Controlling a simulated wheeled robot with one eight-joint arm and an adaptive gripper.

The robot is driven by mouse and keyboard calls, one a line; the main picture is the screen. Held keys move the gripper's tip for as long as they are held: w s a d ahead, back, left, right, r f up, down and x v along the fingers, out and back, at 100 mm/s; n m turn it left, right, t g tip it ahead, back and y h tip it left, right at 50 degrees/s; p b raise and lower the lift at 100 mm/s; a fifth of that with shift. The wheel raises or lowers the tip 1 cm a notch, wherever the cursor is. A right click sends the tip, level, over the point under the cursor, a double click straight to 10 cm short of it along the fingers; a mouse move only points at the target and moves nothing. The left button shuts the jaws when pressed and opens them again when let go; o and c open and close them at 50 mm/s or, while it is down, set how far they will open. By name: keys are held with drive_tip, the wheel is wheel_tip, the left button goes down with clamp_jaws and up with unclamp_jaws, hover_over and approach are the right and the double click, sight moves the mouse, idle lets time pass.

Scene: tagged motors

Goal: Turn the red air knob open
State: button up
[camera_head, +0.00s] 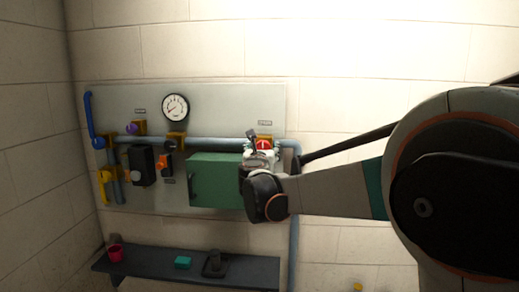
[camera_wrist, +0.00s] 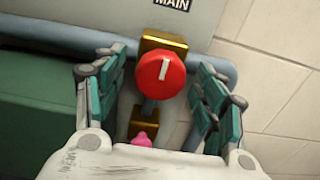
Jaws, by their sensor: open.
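The red knob (camera_wrist: 161,77) is round with a white line running nearly upright, tilted slightly. It sits on a brass fitting (camera_wrist: 170,42) on the blue pipe, below a label reading MAIN (camera_wrist: 172,4). In the head view the red knob (camera_head: 263,144) shows just above my gripper's end. My gripper (camera_wrist: 160,95) is open, with one teal-padded finger on each side of the knob and gaps between pads and knob. In the head view my gripper (camera_head: 258,152) reaches the panel's right part and hides some of the fitting. A pink thing (camera_wrist: 143,140) shows near my palm.
The grey panel (camera_head: 225,105) carries a round gauge (camera_head: 175,107), a blue lever (camera_head: 91,115), a yellow valve handle (camera_head: 103,187) and a green box (camera_head: 213,180) left of my gripper. A shelf (camera_head: 250,270) below holds a red mug (camera_head: 115,252) and a teal block (camera_head: 182,262).

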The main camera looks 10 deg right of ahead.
drive_tip(key=shift+c, duration=0.6)
drive_tip(key=c, duration=1)
drive_tip(key=shift+o, duration=0.2)
drive_tip(key=shift+m+b, duration=3.95)
drive_tip(key=shift+m, duration=4.95)
